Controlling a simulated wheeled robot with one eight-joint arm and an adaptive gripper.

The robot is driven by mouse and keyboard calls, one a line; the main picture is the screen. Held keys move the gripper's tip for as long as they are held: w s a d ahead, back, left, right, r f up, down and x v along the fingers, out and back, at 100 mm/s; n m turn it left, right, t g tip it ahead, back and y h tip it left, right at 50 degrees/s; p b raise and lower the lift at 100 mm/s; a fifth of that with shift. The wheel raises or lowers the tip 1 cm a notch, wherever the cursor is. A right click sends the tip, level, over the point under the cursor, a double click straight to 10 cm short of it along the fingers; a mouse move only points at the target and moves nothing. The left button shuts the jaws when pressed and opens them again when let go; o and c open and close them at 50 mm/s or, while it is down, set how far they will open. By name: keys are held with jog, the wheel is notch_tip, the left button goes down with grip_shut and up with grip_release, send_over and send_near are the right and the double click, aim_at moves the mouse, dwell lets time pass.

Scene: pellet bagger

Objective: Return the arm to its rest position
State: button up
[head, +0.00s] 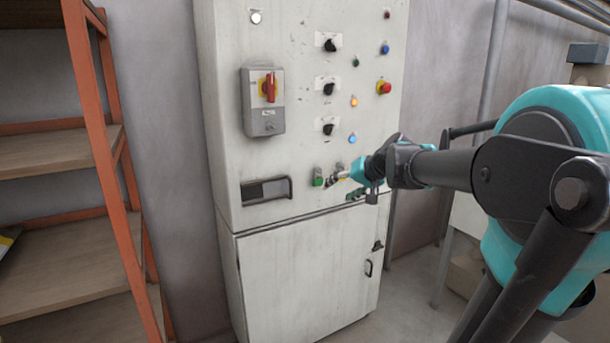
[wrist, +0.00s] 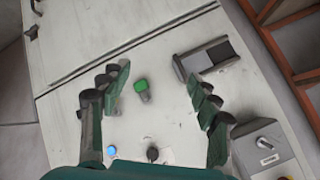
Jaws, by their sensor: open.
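My arm reaches in from the right in the head view, stretched towards the white control cabinet (head: 225,130). My gripper (head: 335,179) is in front of the lower part of the panel, near a green button (head: 318,181). In the wrist view my gripper (wrist: 163,85) is open, with its two fingers apart and nothing between them but the panel behind. The green button (wrist: 141,88) shows between the fingers in that view. I cannot tell the exact gap between the fingertips and the panel.
The panel carries a red rotary switch (head: 269,87), several knobs, an emergency stop (head: 384,87) and a recessed slot (head: 266,190). An orange shelf rack (head: 103,165) stands at the left. Pipes (head: 490,60) run at the right. Some floor (head: 405,318) is free right of the cabinet.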

jog(key=s+d+f+g+h, duration=0.1)
jog(key=s+d+f+h, duration=0.1)
jog(key=s+f, duration=0.6)
jog(key=s+d+f+g+h, duration=0.1)
jog(key=s+d+f+h, duration=0.1)
jog(key=s+f, duration=0.6)
jog(key=s+d+f+g+h, duration=0.1)
jog(key=s+d+f, duration=0.3)
jog(key=s+f, duration=0.5)
jog(key=shift+d+f+n+g+h, duration=0.35)
jog(key=shift+f+h, duration=0.25)
jog(key=shift+f, duration=0.25)
jog(key=shift+w+a, duration=0.1)
jog(key=shift+a, duration=0.05)
